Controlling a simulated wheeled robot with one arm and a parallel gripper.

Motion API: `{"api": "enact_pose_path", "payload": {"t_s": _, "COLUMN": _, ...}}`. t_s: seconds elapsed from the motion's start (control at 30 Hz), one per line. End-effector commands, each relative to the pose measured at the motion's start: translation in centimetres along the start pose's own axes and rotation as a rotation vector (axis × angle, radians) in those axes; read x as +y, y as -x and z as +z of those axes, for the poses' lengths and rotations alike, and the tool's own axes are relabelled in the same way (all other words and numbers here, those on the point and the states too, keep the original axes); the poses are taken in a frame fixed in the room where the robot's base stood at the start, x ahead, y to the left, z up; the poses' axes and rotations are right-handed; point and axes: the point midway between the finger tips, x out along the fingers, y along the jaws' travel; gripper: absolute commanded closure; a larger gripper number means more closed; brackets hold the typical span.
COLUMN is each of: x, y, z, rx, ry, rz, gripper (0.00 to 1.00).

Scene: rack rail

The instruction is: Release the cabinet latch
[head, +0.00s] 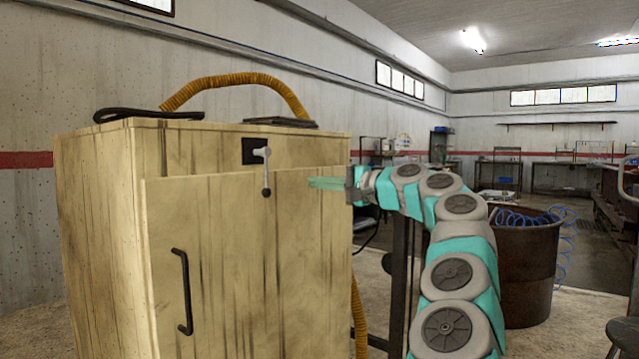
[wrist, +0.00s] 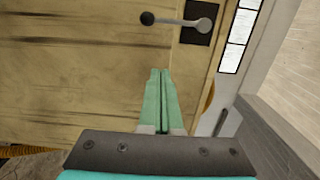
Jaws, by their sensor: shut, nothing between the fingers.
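The wooden cabinet (head: 100,220) stands at the left in the head view, its front door (head: 240,240) facing me. The latch (head: 265,172) is a grey lever with a dark knob, on a black plate (head: 250,150) near the top of the cabinet front. Its lever hangs down over the door's top edge. The latch (wrist: 180,21) also shows at the top of the wrist view. My gripper (head: 312,183) is shut and empty, to the right of the latch and apart from it. Its green fingers (wrist: 160,72) point toward the cabinet in the wrist view.
A dark vertical handle (head: 183,292) is on the door's left side. A yellow hose (head: 235,80) arches above the cabinet top, with dark flat items beside it. A rusty barrel (head: 528,265) with blue coiled hose stands behind my arm at right.

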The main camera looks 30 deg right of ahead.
Motion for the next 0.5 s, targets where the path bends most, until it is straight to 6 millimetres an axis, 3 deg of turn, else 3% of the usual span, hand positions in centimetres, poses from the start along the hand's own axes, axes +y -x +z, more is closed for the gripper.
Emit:
{"api": "enact_pose_path", "payload": {"t_s": 0.1, "x": 0.1, "y": -1.8, "z": 0.1, "rx": -0.001, "ry": -0.001, "rz": 0.006, "gripper": 1.00}}
{"api": "enact_pose_path", "payload": {"t_s": 0.5, "x": 0.0, "y": -5.8, "z": 0.0, "rx": 0.000, "ry": 0.000, "rz": 0.004, "gripper": 1.00}}
